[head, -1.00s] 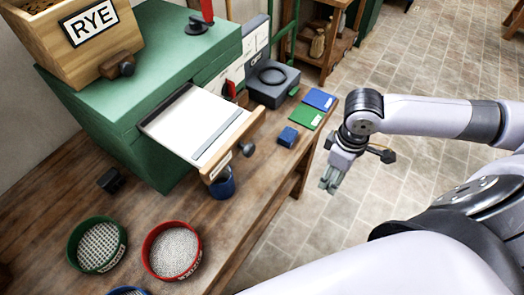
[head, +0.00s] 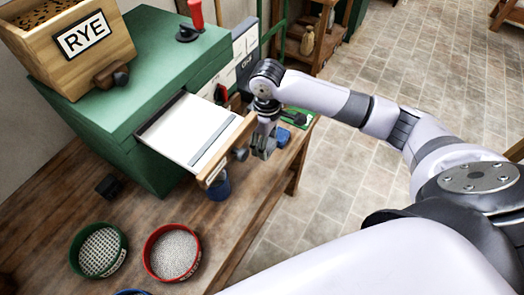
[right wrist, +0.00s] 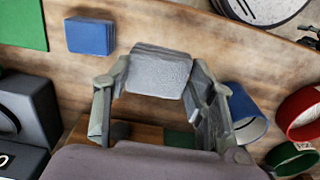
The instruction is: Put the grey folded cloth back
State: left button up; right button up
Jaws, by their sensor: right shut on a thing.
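The grey folded cloth (right wrist: 160,72) sits between the two fingers of my right gripper (right wrist: 158,85) in the right wrist view. The gripper is shut on it. In the head view my right gripper (head: 264,150) hangs over the bench's right edge, beside the front of the open drawer (head: 212,165) of the green mill. The cloth is hard to make out there. A blue folded cloth (right wrist: 90,35) lies on the bench close to the gripper, left of the grey one in the wrist view. A flat green piece (right wrist: 22,25) lies beyond it. My left gripper is not in view.
A red sieve (head: 171,252) and a green sieve (head: 98,249) stand on the bench (head: 130,208). The bench between drawer and sieves is mostly clear.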

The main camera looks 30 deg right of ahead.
jog(key=shift+w+a+f+p, duration=0.1)
jog(key=shift+w+f+p, duration=0.1)
jog(key=shift+f, duration=1)
jog(key=shift+w+a+f+p, duration=0.15)
jog(key=shift+f+p, duration=0.05)
jog(key=shift+f, duration=0.95)
jog(key=shift+w+a+f+p, duration=0.1)
jog(key=shift+w+f+p, duration=0.1)
jog(key=shift+f, duration=1)
jog(key=shift+f, duration=0.1)
jog(key=o, duration=1.1)
notch_tip(320, 180, up, 12)
jog(key=shift+r+b, duration=0.15)
jog(key=shift+b, duration=0.15)
